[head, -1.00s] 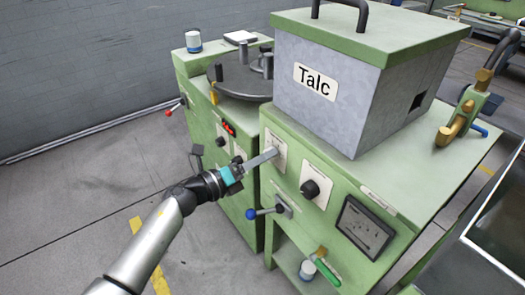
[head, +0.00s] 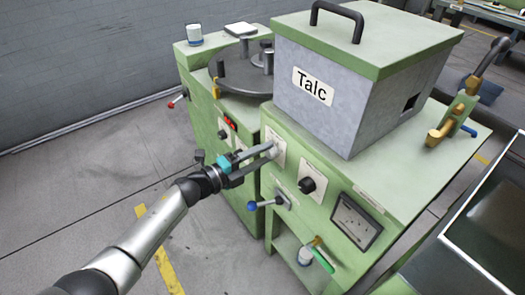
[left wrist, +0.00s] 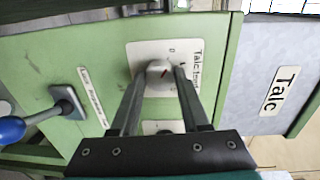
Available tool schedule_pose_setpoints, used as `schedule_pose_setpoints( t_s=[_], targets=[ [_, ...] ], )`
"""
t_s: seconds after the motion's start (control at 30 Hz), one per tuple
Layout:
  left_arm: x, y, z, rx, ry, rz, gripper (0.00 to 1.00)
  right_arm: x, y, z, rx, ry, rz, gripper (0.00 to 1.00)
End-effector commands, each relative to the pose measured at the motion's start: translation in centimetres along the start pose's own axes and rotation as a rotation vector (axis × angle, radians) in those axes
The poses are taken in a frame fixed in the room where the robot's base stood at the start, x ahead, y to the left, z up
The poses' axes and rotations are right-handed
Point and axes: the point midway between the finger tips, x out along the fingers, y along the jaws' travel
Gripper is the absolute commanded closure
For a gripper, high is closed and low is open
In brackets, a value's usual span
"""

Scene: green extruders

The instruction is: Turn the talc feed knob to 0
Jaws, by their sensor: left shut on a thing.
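The plate (head: 279,142) shows in the head view just below the grey box marked Talc (head: 312,85). My left gripper (head: 270,149) reaches in from the left. In the left wrist view its two fingers lie on either side of the knob and are shut on it. The fingers hide part of the knob and plate, and the pointer's exact setting is too small to read. My right gripper is not in view.
A black knob (head: 308,185) sits on its own plate to the lower right. A blue-tipped lever (head: 268,203) sticks out below my gripper. A dark gauge (head: 356,221) is further right. The floor at the left is clear.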

Motion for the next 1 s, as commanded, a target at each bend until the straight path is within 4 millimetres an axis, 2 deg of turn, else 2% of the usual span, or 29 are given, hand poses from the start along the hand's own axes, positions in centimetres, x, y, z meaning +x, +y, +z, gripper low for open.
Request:
schedule_pose_setpoints(
  t_s=[0.23,0.67,0.7,0.93,1.0],
  targets=[
    [-0.04,0.09,0.01,-0.054,0.003,0.004,1.0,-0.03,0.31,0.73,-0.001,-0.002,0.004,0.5],
    [-0.03,0.11,0.0,-0.064,0.004,0.002,1.0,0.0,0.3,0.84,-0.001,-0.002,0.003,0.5],
    [-0.03,0.11,0.0,-0.064,0.004,0.002,0.52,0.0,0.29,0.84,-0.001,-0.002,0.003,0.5],
    [-0.01,0.07,-0.01,-0.063,0.004,0.002,0.26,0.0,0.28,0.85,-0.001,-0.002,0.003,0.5],
    [0.0,0.05,-0.01,-0.062,0.004,0.002,0.25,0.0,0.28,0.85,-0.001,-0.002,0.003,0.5]
  ],
)
